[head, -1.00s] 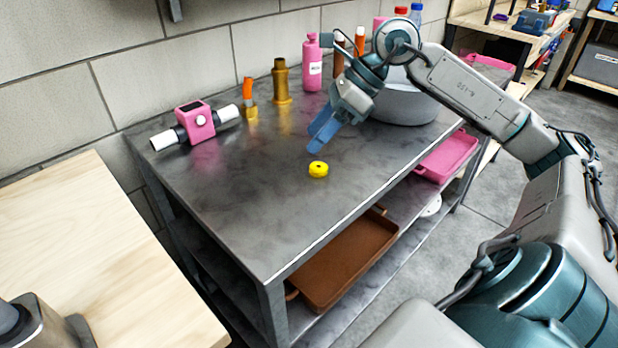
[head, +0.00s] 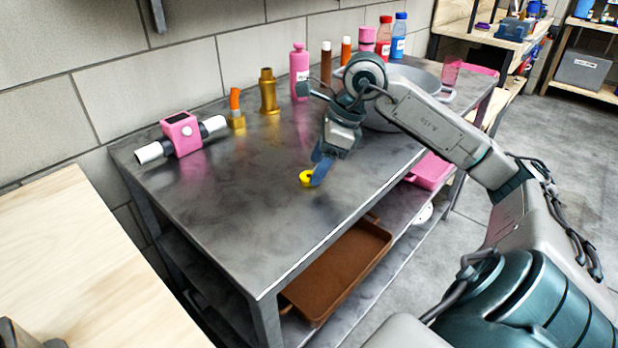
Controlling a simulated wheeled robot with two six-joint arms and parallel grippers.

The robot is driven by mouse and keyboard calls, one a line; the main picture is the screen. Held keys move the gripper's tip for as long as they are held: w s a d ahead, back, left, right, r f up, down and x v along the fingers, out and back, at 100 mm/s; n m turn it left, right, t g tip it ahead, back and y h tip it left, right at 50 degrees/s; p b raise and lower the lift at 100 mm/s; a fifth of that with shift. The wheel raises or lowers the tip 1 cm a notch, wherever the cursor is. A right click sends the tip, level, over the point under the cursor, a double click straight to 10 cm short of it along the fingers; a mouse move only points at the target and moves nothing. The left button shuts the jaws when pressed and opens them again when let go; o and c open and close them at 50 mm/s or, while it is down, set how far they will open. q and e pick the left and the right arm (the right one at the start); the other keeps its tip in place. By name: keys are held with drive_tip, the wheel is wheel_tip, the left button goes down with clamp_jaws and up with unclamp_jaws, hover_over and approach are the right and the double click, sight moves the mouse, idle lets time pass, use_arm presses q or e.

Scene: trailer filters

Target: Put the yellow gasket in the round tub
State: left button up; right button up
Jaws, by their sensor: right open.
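The yellow gasket (head: 306,179) is a small ring lying on the dark metal table (head: 235,215).
A pink device with white pipe ends (head: 181,134), brass fittings (head: 268,92) and several bottles, one pink (head: 299,72), line the table's back. The table's front left is bare. A brown tray (head: 338,272) and a pink tray (head: 430,170) are on the shelf below.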

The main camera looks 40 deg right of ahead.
drive_tip(key=shift+x, duration=1)
drive_tip(key=c, duration=1.1)
drive_tip(key=shift+d+r, duration=0.1)
